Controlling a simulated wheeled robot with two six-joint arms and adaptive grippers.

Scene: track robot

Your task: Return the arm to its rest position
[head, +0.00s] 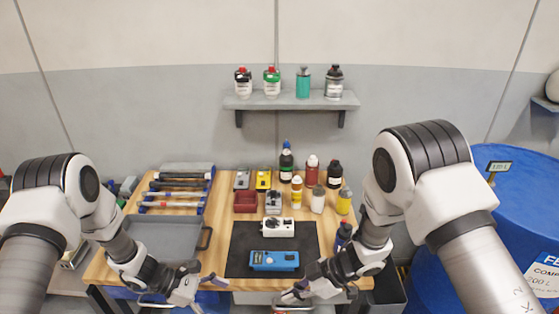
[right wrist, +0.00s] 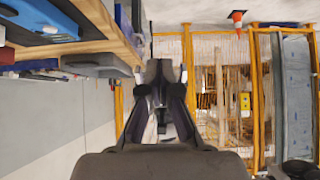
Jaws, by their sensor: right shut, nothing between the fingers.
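My right arm comes in from the right in the head view and bends down to the table's front edge. My right gripper (head: 292,293) is shut and empty there, just in front of the blue device (head: 274,261) and apart from it. In the right wrist view its fingers (right wrist: 162,80) point away from the camera with nothing held. My left gripper (head: 208,288) is low near the front edge, by the grey tray's near right corner. Its fingertips are small, so its opening is unclear.
A wooden table (head: 222,225) holds a black mat (head: 237,262), a white device (head: 277,228), a grey tray (head: 163,240), a red bin (head: 246,201) and several bottles. A shelf (head: 290,101) hangs behind. A blue barrel (head: 525,215) stands at right. Yellow fencing (right wrist: 190,90) shows in the right wrist view.

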